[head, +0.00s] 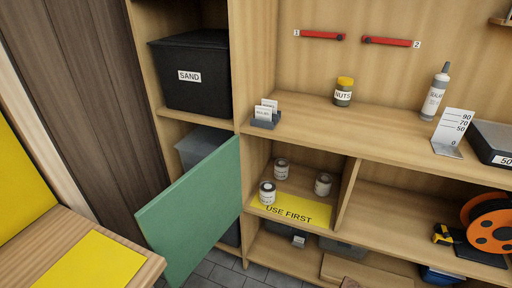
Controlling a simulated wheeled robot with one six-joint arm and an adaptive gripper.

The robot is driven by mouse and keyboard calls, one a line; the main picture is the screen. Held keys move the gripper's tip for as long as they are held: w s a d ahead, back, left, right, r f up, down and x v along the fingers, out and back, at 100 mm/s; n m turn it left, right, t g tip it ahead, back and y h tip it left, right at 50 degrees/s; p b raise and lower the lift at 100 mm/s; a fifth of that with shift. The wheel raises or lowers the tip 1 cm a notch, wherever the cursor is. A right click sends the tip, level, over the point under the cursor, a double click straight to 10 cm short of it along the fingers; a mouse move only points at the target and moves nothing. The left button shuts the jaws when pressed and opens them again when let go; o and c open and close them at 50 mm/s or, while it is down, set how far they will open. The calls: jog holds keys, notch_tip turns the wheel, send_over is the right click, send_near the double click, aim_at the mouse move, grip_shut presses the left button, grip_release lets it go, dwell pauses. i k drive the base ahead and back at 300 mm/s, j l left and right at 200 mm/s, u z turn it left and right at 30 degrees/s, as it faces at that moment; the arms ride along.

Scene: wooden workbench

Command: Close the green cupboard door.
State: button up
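The green cupboard door (195,215) stands open at the lower left of the middle in the head view. Its right edge meets the upright post of the wooden unit, and the panel swings out toward me and to the left. Behind it, the cupboard opening is partly exposed, with a grey bin (198,146) partly hidden by the door. No handle shows on the visible face of the door. My gripper is not in view.
A wooden surface with a yellow sheet (92,262) stands close to the door's lower left. A black SAND box (192,72) sits on the shelf above. Small cans (267,192) stand on the yellow USE FIRST mat (292,209) at right. Grey floor shows below.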

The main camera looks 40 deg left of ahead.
aim_at(181, 225)
jog(key=u, duration=0.45)
jog(key=j+u, duration=0.15)
jog(key=u, duration=0.75)
jog(key=j+u, duration=0.15)
jog(key=u, duration=0.3)
jog(key=j+u, duration=0.1)
jog(key=u, duration=0.35)
